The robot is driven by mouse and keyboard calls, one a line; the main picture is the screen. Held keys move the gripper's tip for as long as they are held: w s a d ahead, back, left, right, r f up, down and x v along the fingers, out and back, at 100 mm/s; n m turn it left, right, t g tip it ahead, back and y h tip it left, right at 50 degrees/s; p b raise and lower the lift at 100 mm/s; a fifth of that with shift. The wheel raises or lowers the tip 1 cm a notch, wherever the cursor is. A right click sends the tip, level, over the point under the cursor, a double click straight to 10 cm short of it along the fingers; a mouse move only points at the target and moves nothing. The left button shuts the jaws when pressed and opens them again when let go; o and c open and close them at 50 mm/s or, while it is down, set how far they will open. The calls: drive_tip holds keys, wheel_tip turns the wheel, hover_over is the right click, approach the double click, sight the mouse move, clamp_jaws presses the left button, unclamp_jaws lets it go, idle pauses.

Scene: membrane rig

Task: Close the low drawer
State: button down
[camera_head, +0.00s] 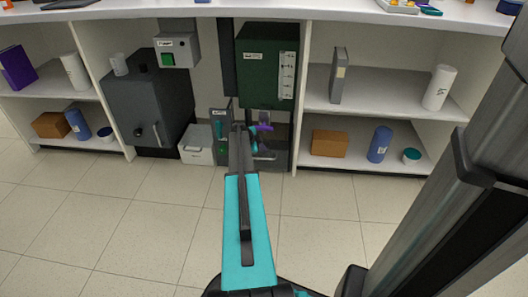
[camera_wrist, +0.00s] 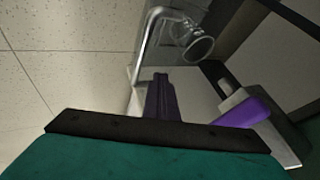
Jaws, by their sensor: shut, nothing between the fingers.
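The low grey unit that looks like the drawer (camera_head: 280,157) stands on the floor under the green cabinet, with a pale bar handle on its front. My arm hides part of it, and I cannot tell how far it is open. In the wrist view a bent metal bar (camera_wrist: 143,50) that looks like its handle shows beyond my fingers, beside a clear round-mouthed vessel (camera_wrist: 200,48). My gripper (camera_wrist: 161,80) is shut and empty, its dark purple fingers together close to the bar. I cannot tell whether they touch.
The green cabinet (camera_head: 266,66) hangs just above. A dark safe-like box (camera_head: 150,105) and a pale box (camera_head: 197,146) stand to the left. Shelves with a brown box (camera_head: 330,143) and a blue bottle (camera_head: 380,144) are to the right. The tiled floor (camera_head: 130,215) in front is clear.

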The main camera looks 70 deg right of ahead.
drive_tip(key=p+v, duration=0.1)
drive_tip(key=v, duration=0.8)
drive_tip(key=shift+s, duration=0.15)
drive_tip(key=shift+a+f, duration=0.15)
drive_tip(key=shift+f, duration=0.05)
